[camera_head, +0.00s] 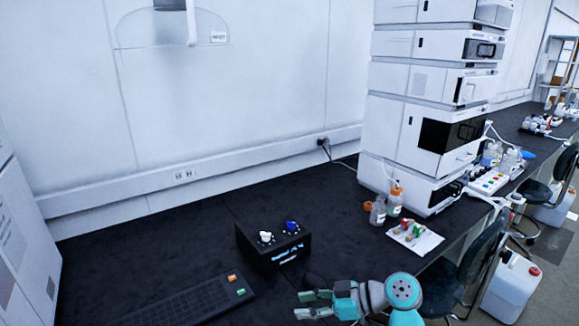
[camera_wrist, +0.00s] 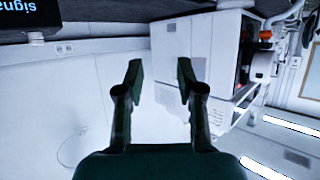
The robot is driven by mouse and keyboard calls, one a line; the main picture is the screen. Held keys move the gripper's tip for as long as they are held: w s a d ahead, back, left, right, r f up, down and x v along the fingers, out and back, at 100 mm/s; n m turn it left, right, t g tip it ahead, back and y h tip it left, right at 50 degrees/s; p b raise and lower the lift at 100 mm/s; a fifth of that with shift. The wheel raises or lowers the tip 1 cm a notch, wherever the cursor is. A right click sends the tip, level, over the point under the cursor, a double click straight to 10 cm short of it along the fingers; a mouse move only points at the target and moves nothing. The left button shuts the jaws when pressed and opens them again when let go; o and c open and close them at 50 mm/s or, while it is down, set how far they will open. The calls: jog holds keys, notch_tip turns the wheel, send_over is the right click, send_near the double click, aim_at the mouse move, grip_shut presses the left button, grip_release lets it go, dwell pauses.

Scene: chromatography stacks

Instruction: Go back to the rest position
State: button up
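My gripper (camera_head: 312,303) is over the front part of the black bench in the head view, pointing left. In the wrist view my gripper (camera_wrist: 158,75) has its two dark fingers apart, with nothing between them. No object is held. A black box (camera_head: 272,247) with a white knob (camera_head: 266,237), a blue knob (camera_head: 292,227) and a lit display stands on the bench, behind and to the left of my gripper.
A dark rack (camera_head: 185,303) with an orange and a green piece lies at the front left. The tall white chromatography stack (camera_head: 412,125) stands at right, with bottles (camera_head: 394,201) and a white tray (camera_head: 415,238) before it. A chair (camera_head: 478,265) is at right. The bench's back left is clear.

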jog(key=s+d+f+m+t+h, duration=0.15)
jog(key=s+f+m, duration=0.25)
jog(key=f, duration=0.4)
jog(key=s+f+m+t+h, duration=0.2)
jog(key=s+f+m+t, duration=0.1)
jog(key=f, duration=0.4)
jog(key=s+d+f+m+t+h, duration=0.1)
jog(key=s+d+f+m+h, duration=0.2)
jog(key=s, duration=0.4)
jog(key=s+d+f+m+t+h, duration=0.2)
jog(key=s+d+f+m, duration=0.1)
jog(key=s+f, duration=0.3)
jog(key=s+d+r+m+t+h, duration=0.1)
jog(key=s+d+r+h, duration=0.15)
jog(key=s, duration=0.45)
jog(key=s+d+r+m+t+h, duration=0.15)
jog(key=s+r, duration=0.25)
jog(key=s, duration=0.4)
jog(key=s+d+r+t+h, duration=0.1)
jog(key=s+d+r, duration=0.25)
jog(key=s, duration=0.35)
jog(key=s+r+t, duration=0.1)
jog(key=s+r, duration=0.4)
jog(key=r, duration=0.3)
jog(key=shift+s+a+r, duration=0.3)
jog(key=shift+a+r, duration=0.1)
